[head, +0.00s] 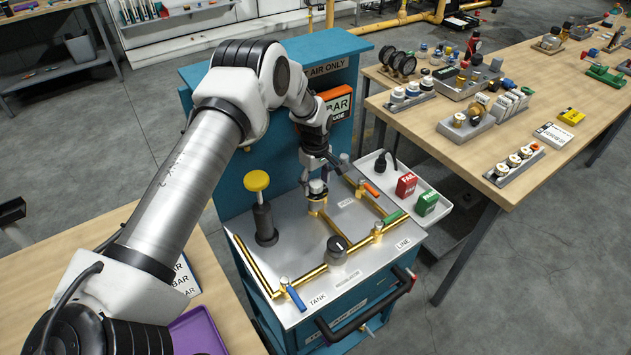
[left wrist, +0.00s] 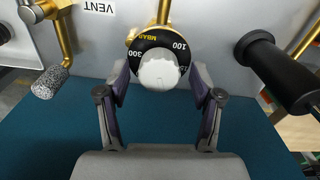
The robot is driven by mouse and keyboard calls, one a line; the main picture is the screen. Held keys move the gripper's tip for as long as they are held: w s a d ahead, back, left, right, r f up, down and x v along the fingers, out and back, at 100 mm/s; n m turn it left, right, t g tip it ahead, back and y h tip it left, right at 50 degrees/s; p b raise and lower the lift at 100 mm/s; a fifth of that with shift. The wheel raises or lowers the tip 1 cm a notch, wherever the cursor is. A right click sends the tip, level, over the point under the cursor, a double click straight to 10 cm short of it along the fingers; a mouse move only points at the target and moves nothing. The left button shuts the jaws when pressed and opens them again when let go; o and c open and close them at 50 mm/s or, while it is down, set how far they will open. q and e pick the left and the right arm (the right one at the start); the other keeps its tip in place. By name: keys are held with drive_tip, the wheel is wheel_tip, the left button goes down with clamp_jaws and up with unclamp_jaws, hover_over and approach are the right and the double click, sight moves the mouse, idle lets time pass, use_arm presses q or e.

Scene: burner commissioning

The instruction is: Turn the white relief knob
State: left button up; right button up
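Narrow gaps seem to show between fingertips and ring; I cannot tell whether either touches. In the head view, my left gripper (head: 318,181) points down over the brass relief valve (head: 317,206) on the steel panel top, largely hiding the knob. My right gripper is not in view.
A yellow-topped black plunger (head: 257,182) stands left of the valve. A black knob (head: 336,250), brass pipes and a blue lever (head: 296,298) are nearer the front. A white tray (head: 436,207) with red and green blocks is at right. A teal back panel stands close behind the gripper.

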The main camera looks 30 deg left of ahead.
sight(316, 183)
use_arm(q)
drive_tip(key=shift+r, duration=0.15)
wheel_tip(316, 183, up, 7)
drive_tip(key=shift+r, duration=0.15)
idle(0.5)
